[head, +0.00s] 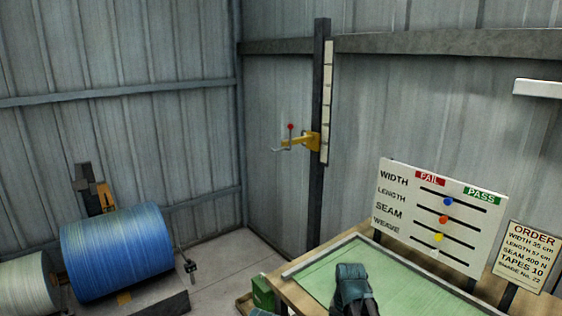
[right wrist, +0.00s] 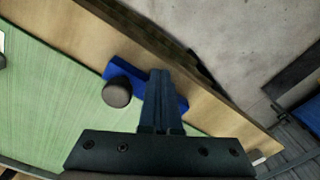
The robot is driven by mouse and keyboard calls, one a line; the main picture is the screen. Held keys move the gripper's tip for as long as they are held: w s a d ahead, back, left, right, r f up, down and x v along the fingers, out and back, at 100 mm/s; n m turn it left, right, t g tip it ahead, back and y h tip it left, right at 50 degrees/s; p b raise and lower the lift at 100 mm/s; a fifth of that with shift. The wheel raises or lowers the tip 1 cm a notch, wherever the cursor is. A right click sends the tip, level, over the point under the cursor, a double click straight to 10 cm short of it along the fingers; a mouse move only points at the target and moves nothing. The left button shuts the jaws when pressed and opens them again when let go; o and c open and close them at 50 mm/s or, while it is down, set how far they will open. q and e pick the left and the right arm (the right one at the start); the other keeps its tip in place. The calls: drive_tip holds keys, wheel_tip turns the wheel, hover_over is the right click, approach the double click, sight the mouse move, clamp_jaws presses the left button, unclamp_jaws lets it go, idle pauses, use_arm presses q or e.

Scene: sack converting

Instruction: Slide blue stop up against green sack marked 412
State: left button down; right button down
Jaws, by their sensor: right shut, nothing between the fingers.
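The blue stop (right wrist: 129,76) is a flat blue bar with a dark round knob (right wrist: 117,92), seen in the right wrist view near the wooden table edge. My right gripper (right wrist: 160,74) is shut and empty, its fingers crossing in front of the bar beside the knob; I cannot tell whether they touch it. Ribbed green material (right wrist: 50,95) lies left of the stop; I see no 412 mark and cannot tell whether this is the sack. In the head view a dark part of my arm stands over the green surface (head: 318,272).
A white board (head: 428,258) with coloured sliders and an order sign (head: 528,256) stand behind the table. A grey rail (head: 322,254) edges the green surface. A blue roll (head: 118,252) is at the left. Open floor (head: 222,262) lies between.

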drive_tip(key=shift+w+d, duration=0.6)
drive_tip(key=shift+d, duration=0.15)
drive_tip(key=shift+a, duration=0.1)
idle(0.4)
drive_tip(key=shift+s+a, duration=0.65)
drive_tip(key=shift+a, duration=0.05)
drive_tip(key=shift+r, duration=0.1)
wheel_tip(320, 180, up, 8)
drive_tip(key=p, duration=0.8)
drive_tip(key=shift+a, duration=0.1)
drive_tip(key=s+a+n+h, duration=0.1)
drive_tip(key=s+a+n, duration=0.7)
drive_tip(key=s, duration=0.6)
drive_tip(key=a, duration=0.2)
drive_tip(key=shift+s+a, duration=0.35)
drive_tip(key=shift+a, duration=0.05)
